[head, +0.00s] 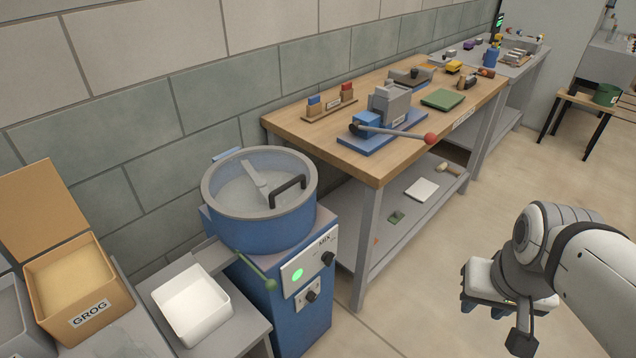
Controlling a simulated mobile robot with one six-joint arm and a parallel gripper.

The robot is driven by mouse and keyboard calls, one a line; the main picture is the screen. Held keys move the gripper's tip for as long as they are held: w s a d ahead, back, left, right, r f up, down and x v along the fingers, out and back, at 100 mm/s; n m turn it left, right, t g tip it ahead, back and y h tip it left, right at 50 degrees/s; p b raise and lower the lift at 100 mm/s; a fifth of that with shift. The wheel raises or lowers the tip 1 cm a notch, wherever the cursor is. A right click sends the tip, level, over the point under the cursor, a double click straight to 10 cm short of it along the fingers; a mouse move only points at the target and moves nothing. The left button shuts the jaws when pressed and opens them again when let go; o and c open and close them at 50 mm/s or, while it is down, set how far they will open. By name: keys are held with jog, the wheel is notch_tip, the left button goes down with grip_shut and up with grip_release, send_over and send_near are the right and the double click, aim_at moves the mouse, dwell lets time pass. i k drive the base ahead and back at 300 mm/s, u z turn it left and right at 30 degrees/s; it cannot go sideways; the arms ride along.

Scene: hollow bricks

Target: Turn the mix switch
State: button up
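The blue mixer (262,220) stands on the floor at the picture's centre left, with a round clear-lidded drum on top. Its light control panel (309,262) reads MIX at the upper right. A dark knob (328,258) sits under that word, and a round green light or button (298,274) is to its left. A second dark knob (311,296) is lower on the mixer. The exact setting of either knob is too small to read. My gripper (484,306) hangs at the right, well apart from the panel, with no object visible in it. Its finger opening is unclear.
A wooden workbench (290,124) with a lever press (385,120) stands behind the mixer. A white bin (192,304) and a GROG box (80,285) are at left. A green-ended lever (255,272) juts out before the mixer. Floor between panel and gripper is clear.

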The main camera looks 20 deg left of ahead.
aim_at(327, 257)
jog(key=u, duration=1.2)
jog(key=k, duration=0.95)
jog(key=z, duration=0.25)
jog(key=i, duration=0.45)
jog(key=z, duration=0.05)
